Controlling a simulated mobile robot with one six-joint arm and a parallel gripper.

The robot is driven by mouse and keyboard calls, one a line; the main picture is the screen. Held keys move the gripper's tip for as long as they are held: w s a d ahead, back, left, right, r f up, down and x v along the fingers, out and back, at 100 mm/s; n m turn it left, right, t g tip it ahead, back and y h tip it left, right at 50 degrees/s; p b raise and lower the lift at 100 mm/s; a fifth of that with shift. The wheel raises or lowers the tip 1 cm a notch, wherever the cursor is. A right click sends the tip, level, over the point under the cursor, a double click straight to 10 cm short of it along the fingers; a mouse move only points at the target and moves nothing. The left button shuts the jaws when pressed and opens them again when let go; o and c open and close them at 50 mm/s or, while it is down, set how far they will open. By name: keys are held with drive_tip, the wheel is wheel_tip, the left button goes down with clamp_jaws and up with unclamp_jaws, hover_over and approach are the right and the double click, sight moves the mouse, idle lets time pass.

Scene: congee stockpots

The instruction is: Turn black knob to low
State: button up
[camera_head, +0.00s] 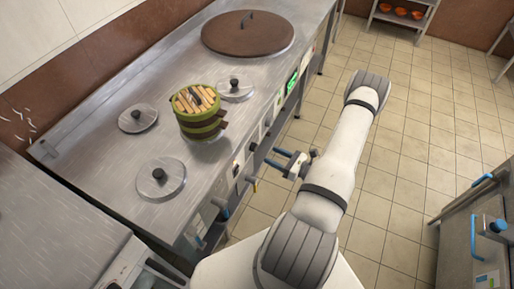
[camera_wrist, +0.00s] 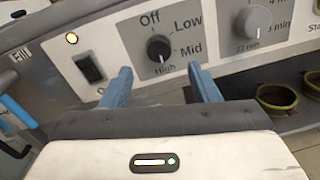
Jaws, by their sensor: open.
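The black knob (camera_wrist: 159,48) is on the grey front panel in the wrist view. Off, Low, Mid and High are printed around it, and a small light mark seems to lie on its lower side, toward High. My gripper (camera_wrist: 160,73) has its two blue fingers open, one on each side below the knob, with nothing between them. They appear apart from the knob. In the head view my gripper (camera_head: 272,157) is in front of the counter's front panel, and I cannot tell for sure which small dark control there is this knob.
A grey timer knob (camera_wrist: 254,20) is right of the black knob. A black rocker switch (camera_wrist: 90,68) and a lit yellow lamp (camera_wrist: 72,38) are to its left. Green bowls (camera_wrist: 277,97) sit below. The steel counter (camera_head: 95,120) holds lids and a green steamer (camera_head: 200,118). Tiled floor (camera_head: 410,150) is clear.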

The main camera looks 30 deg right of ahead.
sight(256, 148)
drive_tip(key=x, duration=0.7)
drive_tip(key=shift+a+p, duration=0.15)
drive_tip(key=shift+p, duration=0.2)
drive_tip(key=c, duration=0.9)
drive_tip(key=shift+w, duration=0.1)
drive_tip(key=shift+c, duration=0.3)
drive_tip(key=shift+n, duration=0.3)
